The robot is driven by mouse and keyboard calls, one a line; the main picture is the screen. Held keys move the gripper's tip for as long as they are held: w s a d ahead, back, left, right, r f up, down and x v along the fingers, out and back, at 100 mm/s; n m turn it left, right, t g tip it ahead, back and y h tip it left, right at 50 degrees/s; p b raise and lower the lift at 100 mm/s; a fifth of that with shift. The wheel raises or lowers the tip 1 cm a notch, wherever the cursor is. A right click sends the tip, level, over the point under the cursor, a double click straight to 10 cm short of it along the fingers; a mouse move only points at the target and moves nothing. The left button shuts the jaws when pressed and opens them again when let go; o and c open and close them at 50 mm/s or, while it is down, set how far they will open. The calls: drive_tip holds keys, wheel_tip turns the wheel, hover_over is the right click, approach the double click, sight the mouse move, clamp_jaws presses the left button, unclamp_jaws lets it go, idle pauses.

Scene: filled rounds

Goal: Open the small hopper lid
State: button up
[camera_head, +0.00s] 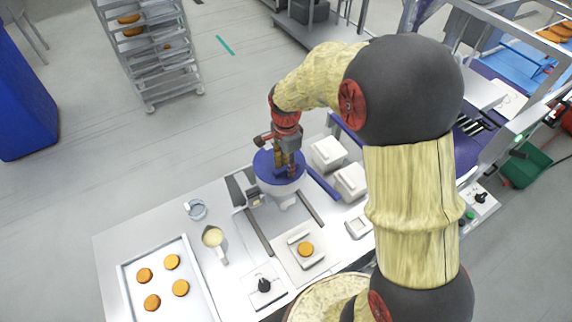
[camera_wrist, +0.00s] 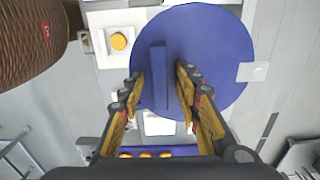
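The small hopper (camera_head: 284,190) is a white funnel on the bench. Its round blue lid (camera_head: 264,172) lies flat over its top, and in the wrist view the lid (camera_wrist: 215,50) fills the upper middle. A straight blue bar handle (camera_wrist: 158,75) stands across the lid. My gripper (camera_head: 285,160) is directly above the lid, pointing down. In the wrist view my gripper (camera_wrist: 160,82) is open, with one finger on each side of the handle and gaps visible between fingers and bar. Fingertip height against the handle is hard to tell.
A tray (camera_head: 124,275) with several orange rounds is at the bench's left. A cream jug (camera_head: 213,238), a glass (camera_head: 196,210) and a knob box (camera_head: 264,286) stand left of the hopper. White containers (camera_head: 327,152) stand close on its right. One round (camera_head: 305,248) sits in front.

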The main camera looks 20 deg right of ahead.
drive_tip(key=shift+c, duration=0.4)
drive_tip(key=c, duration=0.7)
clamp_jaws()
